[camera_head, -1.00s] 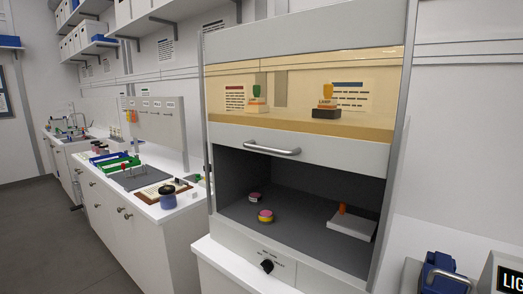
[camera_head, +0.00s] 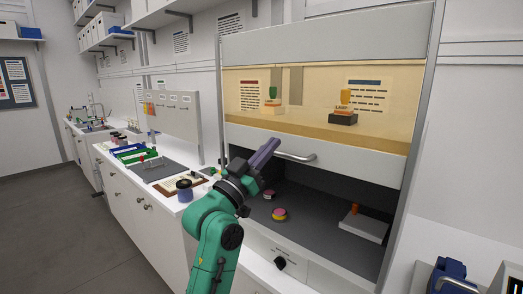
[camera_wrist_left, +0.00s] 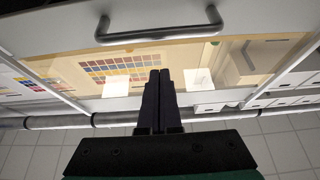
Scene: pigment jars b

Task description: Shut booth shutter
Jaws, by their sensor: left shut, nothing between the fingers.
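The booth shutter (camera_head: 300,140) is a pale panel with an amber window. It stands part-way up, with the dark booth interior open below it. Its metal bar handle (camera_head: 297,157) runs along the panel's lower part and also shows at the top of the left wrist view (camera_wrist_left: 160,36). My left gripper (camera_head: 272,146) is shut and empty, just left of the handle in the head view. In the wrist view its closed fingertips (camera_wrist_left: 160,74) point toward the handle, with a gap between in the picture. Contact cannot be told from the head view. My right gripper is out of view.
Inside the booth, a pink and yellow round jar (camera_head: 279,214) and a white block with an orange knob (camera_head: 362,225) sit on the dark floor. A black dial (camera_head: 280,262) is on the front below. A bench (camera_head: 130,205) with trays and jars stands left.

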